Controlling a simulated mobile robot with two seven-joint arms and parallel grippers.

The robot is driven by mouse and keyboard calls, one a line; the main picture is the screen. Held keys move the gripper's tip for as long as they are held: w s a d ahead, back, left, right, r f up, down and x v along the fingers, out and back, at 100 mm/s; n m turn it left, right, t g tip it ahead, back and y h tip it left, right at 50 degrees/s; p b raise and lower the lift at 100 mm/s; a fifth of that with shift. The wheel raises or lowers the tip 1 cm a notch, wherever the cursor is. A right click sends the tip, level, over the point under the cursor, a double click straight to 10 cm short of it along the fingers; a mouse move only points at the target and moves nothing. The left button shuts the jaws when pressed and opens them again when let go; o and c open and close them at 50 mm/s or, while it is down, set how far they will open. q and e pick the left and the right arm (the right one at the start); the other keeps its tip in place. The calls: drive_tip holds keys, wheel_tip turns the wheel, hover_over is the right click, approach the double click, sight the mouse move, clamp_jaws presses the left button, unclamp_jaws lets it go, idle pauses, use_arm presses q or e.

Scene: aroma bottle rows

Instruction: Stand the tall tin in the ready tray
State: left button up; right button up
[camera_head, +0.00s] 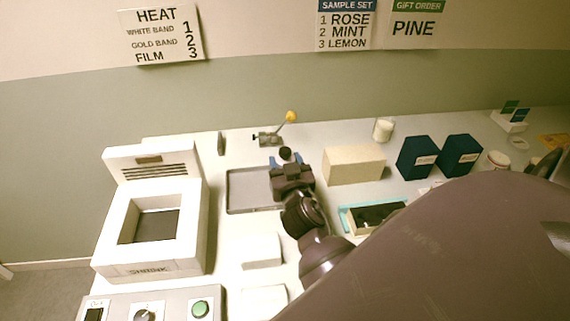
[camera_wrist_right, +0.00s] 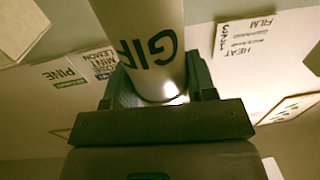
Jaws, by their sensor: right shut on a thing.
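My right gripper (camera_head: 286,160) is shut on a pale cylinder with dark lettering, which I take for the tall tin (camera_wrist_right: 150,60). Only part of the lettering, "GI" and a further letter, shows in the right wrist view, upside down. In the head view a dark round top (camera_head: 285,153) shows between the blue fingertips; the gripper hides the rest. The gripper is at the right end of a shallow grey tray (camera_head: 232,208), likely the ready tray. I cannot tell whether the tin's base touches anything. My left gripper is not in view.
A white shrink machine (camera_head: 108,245) stands left of the tray. A cream box (camera_head: 354,165), two dark blue boxes (camera_head: 416,158) and a white candle (camera_head: 383,129) stand to the right. A yellow-knobbed lever (camera_head: 290,117) is behind. The tray's left part is bare.

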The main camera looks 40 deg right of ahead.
drive_tip(key=shift+f, duration=0.1)
drive_tip(key=o, duration=1.1)
drive_tip(key=shift+o, duration=0.2)
